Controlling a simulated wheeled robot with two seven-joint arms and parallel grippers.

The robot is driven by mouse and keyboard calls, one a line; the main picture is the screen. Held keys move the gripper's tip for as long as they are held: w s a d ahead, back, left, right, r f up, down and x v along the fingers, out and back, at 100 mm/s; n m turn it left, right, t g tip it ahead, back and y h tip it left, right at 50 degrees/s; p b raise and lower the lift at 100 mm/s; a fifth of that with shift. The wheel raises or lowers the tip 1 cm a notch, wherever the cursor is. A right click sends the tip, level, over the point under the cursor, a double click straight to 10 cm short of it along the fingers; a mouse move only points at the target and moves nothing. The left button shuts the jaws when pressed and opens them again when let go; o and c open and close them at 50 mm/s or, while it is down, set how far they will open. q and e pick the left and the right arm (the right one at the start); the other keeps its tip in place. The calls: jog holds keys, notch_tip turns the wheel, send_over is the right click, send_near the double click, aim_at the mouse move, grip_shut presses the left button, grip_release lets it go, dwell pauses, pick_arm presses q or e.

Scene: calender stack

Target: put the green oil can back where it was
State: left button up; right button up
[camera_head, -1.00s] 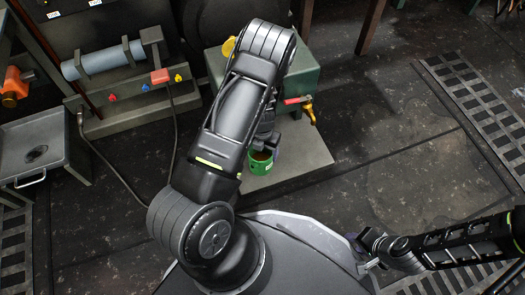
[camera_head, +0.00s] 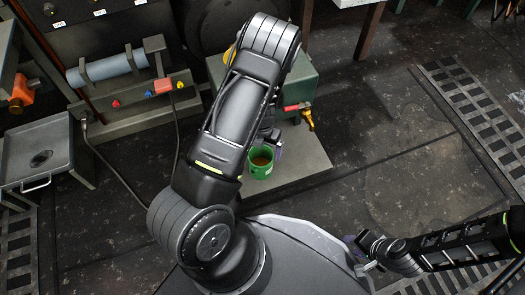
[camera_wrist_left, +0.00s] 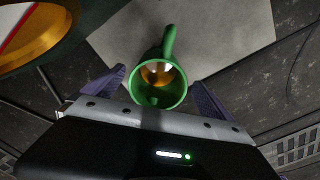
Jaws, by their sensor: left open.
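The green oil can (camera_head: 262,165) is open-topped with a brown-gold inside. It appears to stand on the grey base plate (camera_head: 300,165), just below the green machine. In the left wrist view the can (camera_wrist_left: 158,95) shows its open mouth, with a green handle pointing away. My left gripper (camera_wrist_left: 158,78) is open, its purple fingers apart on both sides of the can, and no contact is visible. In the head view my arm hides most of the left gripper (camera_head: 274,145). My right gripper (camera_head: 366,258) is low on the right, away from the can; its jaw opening is unclear.
The green machine (camera_head: 298,85) with a brass tap (camera_head: 307,118) and red lever stands just behind the can. A bench with a blue cylinder (camera_head: 105,68) and a metal tray (camera_head: 38,160) are at left. The floor at right is clear.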

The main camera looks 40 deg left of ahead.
pick_arm(q)
notch_tip(320, 180, up, 6)
jog(key=p, duration=0.2)
jog(key=shift+r+p, duration=0.25)
jog(key=shift+p, duration=0.05)
pick_arm(e)
jog(key=r, duration=0.4)
jog(key=shift+s, duration=0.3)
pick_arm(q)
jog(key=s+d+f+m, duration=0.4)
jog(key=s+d+m, duration=0.5)
jog(key=m, duration=0.8)
jog(key=s+d+r+m+h, duration=0.2)
jog(key=d+m, duration=0.5)
jog(key=m, duration=0.2)
jog(key=s+d+r+m+t+h, duration=0.1)
jog(key=s+d+r+m, duration=0.1)
jog(key=d+m, duration=0.5)
jog(key=m, duration=0.3)
jog(key=shift+s+d+h, duration=0.2)
jog(key=shift+d+h, duration=0.05)
jog(key=shift+h, duration=0.15)
jog(key=shift+a, duration=0.1)
